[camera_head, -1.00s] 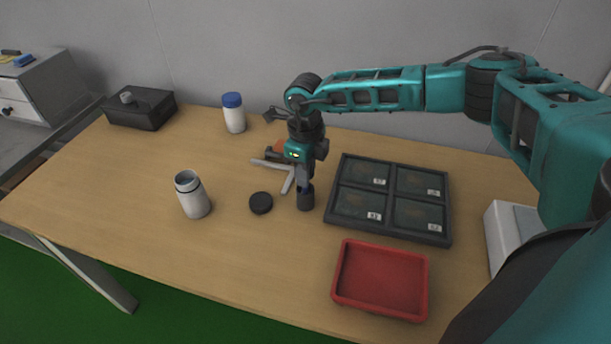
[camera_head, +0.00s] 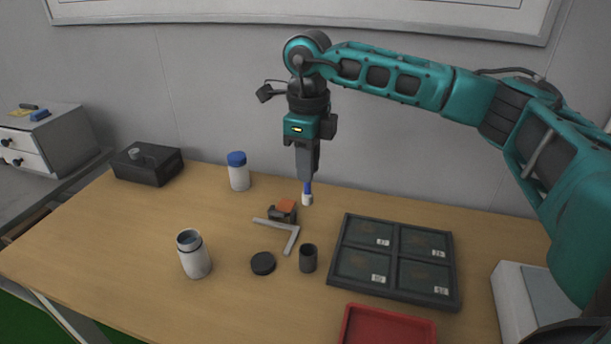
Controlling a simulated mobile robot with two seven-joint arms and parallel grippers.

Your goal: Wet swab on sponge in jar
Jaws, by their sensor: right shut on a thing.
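My right gripper (camera_head: 307,178) points straight down above the table and is shut on a swab (camera_head: 307,197) with a blue shaft and a white tip. The swab hangs upright above a small dark cup (camera_head: 308,258), apart from it. The open white jar (camera_head: 193,254) with a dark rim stands at the left front. A round black lid (camera_head: 263,263) lies between the jar and the cup. My left gripper is not in view.
A white bottle with a blue cap (camera_head: 238,171) stands at the back. A grey angled bracket (camera_head: 291,239) and an orange-black item (camera_head: 283,211) lie behind the cup. A black tray with four panels is avoided here: a dark panelled tray (camera_head: 335,281) and red tray (camera_head: 345,328) sit right.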

